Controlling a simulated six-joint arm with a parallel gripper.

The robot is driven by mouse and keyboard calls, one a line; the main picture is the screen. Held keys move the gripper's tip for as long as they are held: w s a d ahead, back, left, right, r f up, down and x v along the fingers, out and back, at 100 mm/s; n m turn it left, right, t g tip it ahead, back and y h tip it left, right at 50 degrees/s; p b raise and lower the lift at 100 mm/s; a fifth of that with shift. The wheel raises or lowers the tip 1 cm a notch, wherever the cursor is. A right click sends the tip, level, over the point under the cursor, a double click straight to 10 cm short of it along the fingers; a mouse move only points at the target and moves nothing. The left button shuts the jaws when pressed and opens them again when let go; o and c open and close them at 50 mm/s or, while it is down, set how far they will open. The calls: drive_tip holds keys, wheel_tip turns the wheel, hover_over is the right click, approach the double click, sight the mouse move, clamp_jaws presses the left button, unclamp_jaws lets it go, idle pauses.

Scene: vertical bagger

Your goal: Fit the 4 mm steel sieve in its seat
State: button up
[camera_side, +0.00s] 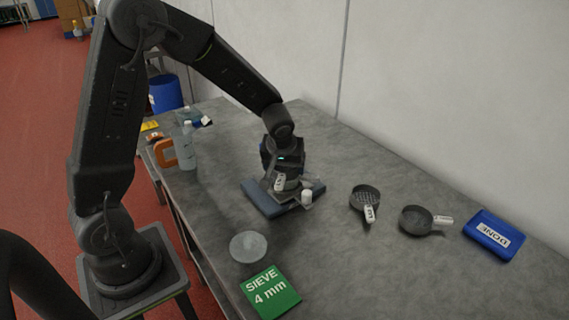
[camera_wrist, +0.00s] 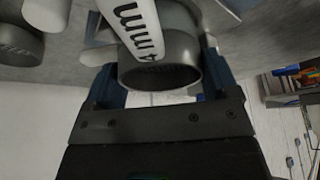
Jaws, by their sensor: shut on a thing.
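My gripper (camera_side: 287,188) is low over a blue-grey pad (camera_side: 258,200) in the side view. In the wrist view, its two fingers (camera_wrist: 160,88) are shut on a grey metal sieve (camera_wrist: 172,70) shaped like a short cup. The sieve's white handle (camera_wrist: 140,28) reads "4 mm" and points away from the gripper. The gripper largely hides the sieve in the side view, and I cannot tell whether it touches the pad. A pale round disc (camera_side: 249,247) lies beside the green "SIEVE 4 mm" sign (camera_side: 270,292); I cannot tell whether it is the seat.
Two other sieves with white handles, one (camera_side: 364,195) and another (camera_side: 414,220), stand to the right. A blue "DONE" box (camera_side: 490,235) is beyond them. The wall bounds the back.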

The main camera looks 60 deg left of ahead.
drive_tip(key=shift+f, duration=0.1)
drive_tip(key=o, duration=1.1)
drive_tip(key=shift+v, duration=3.5)
drive_tip(key=shift+d, duration=0.1)
drive_tip(key=v, duration=1.4)
drive_tip(key=s+d+m+h, duration=0.1)
drive_tip(key=s+m, duration=0.2)
drive_tip(key=s, duration=0.2)
drive_tip(key=s+d+f+m+t+h, duration=0.1)
drive_tip(key=s+d+m, duration=0.1)
drive_tip(key=s, duration=0.3)
drive_tip(key=s+d+f+m+t+h, duration=0.1)
drive_tip(key=s+m, duration=0.2)
drive_tip(key=s, duration=0.2)
drive_tip(key=shift+s+d+m, duration=0.2)
drive_tip(key=shift+d+m, duration=0.2)
